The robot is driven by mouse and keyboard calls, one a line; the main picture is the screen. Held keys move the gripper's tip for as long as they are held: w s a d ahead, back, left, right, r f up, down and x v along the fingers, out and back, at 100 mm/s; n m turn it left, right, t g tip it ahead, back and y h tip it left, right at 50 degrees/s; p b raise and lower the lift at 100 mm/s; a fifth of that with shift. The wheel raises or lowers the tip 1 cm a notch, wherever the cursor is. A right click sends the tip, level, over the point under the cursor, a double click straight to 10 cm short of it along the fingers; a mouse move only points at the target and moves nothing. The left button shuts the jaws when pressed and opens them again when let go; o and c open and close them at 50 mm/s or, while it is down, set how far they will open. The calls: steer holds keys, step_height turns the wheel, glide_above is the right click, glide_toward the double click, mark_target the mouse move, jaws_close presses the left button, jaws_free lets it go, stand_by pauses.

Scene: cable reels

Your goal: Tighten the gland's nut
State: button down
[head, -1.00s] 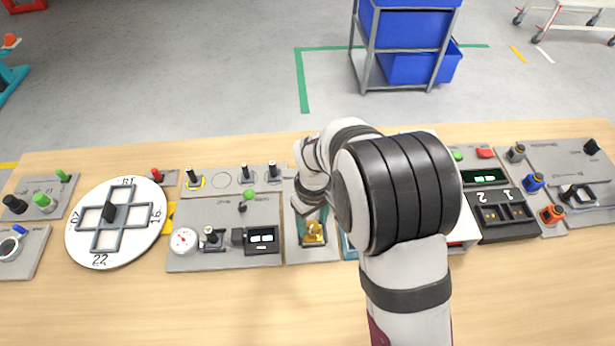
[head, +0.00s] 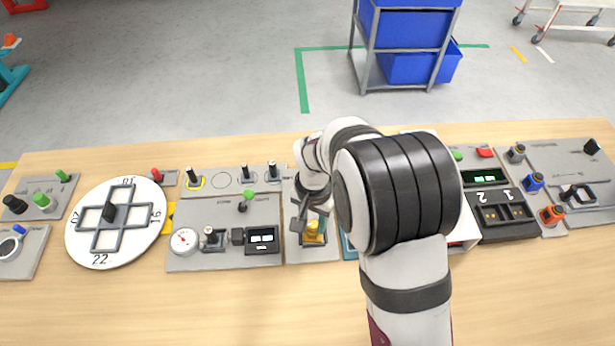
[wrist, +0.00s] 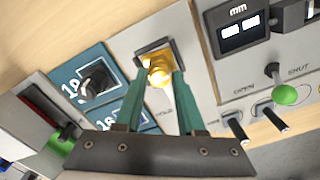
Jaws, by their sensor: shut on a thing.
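The brass gland nut (wrist: 159,72) sits on a dark square base on a grey panel (wrist: 199,78). In the head view the gland (head: 313,230) shows as a small brass piece below my wrist. My gripper (wrist: 162,80) has its two green fingers on either side of the nut and is shut on it. In the head view the gripper (head: 314,221) is partly hidden by my wrist. The far side of the nut is hidden.
Left of the gland is a panel with a gauge (head: 185,241), a green-knobbed lever (head: 249,195) and a display (head: 262,238). A blue panel with a black knob (wrist: 95,78) lies on its other side. Bare wood (head: 210,300) lies in front.

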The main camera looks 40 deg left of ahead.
steer(key=m, duration=0.4)
steer(key=shift+m, duration=0.3)
steer(key=m, duration=1)
steer(key=shift+m, duration=0.3)
steer(key=m, duration=0.4)
steer(key=shift+m, duration=0.3)
steer(key=c, duration=0.5)
jaws_free()
steer(key=shift+c, duration=0.2)
step_height(320, 180, up, 7)
steer(key=shift+r, duration=0.1)
steer(key=shift+d, duration=0.1)
